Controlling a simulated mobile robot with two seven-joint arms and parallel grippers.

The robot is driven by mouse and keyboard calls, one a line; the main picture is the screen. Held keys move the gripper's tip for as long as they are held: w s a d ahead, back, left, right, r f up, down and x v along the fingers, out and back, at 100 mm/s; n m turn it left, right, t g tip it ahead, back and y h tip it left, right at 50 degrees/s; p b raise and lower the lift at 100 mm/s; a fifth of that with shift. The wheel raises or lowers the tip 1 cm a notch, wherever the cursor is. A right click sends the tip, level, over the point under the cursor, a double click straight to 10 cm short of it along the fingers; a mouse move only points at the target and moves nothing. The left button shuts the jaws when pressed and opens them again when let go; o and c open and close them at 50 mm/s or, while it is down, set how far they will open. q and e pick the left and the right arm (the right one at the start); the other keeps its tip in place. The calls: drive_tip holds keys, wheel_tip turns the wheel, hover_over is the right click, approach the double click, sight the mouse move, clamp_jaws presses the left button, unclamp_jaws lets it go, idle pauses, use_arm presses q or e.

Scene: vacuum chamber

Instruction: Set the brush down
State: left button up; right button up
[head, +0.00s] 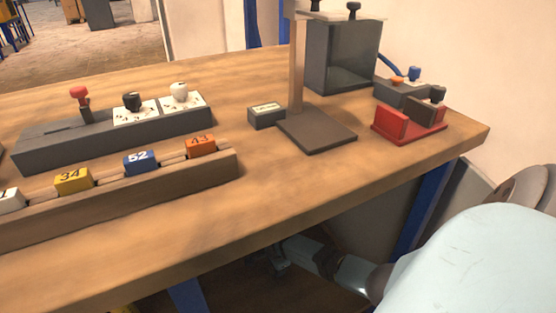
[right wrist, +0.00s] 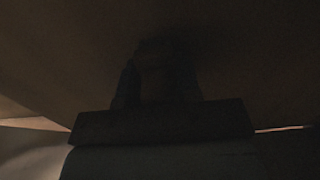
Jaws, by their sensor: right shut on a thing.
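My right gripper (head: 274,260) is low in the head view, below the table's front edge and in shadow. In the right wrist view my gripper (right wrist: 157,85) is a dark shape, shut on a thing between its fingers. That thing is too dark to make out in shape or colour; I take it to be the brush. No brush shows clearly on the table. My left gripper is in neither view.
The wooden table (head: 250,205) is above my right gripper, with a blue leg (head: 425,205) to its right. On top are a dark switch box (head: 50,150), a numbered block rack (head: 130,205), a stand (head: 318,135), a dark tank (head: 343,60) and a red holder (head: 390,122). The front right top is clear.

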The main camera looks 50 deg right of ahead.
drive_tip(key=o, duration=1)
drive_tip(key=shift+f, duration=0.1)
drive_tip(key=shift+c, duration=0.2)
wheel_tip(320, 180, up, 3)
drive_tip(key=shift+f+p, duration=0.15)
drive_tip(key=shift+p, duration=0.65)
wheel_tip(320, 180, up, 8)
drive_tip(key=p, duration=0.4)
drive_tip(key=shift+r, duration=0.2)
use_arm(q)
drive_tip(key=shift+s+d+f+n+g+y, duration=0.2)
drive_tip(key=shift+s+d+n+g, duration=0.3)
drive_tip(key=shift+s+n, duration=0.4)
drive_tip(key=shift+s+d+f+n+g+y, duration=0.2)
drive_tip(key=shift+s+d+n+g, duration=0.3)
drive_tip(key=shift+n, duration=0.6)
use_arm(e)
drive_tip(key=shift+r, duration=0.65)
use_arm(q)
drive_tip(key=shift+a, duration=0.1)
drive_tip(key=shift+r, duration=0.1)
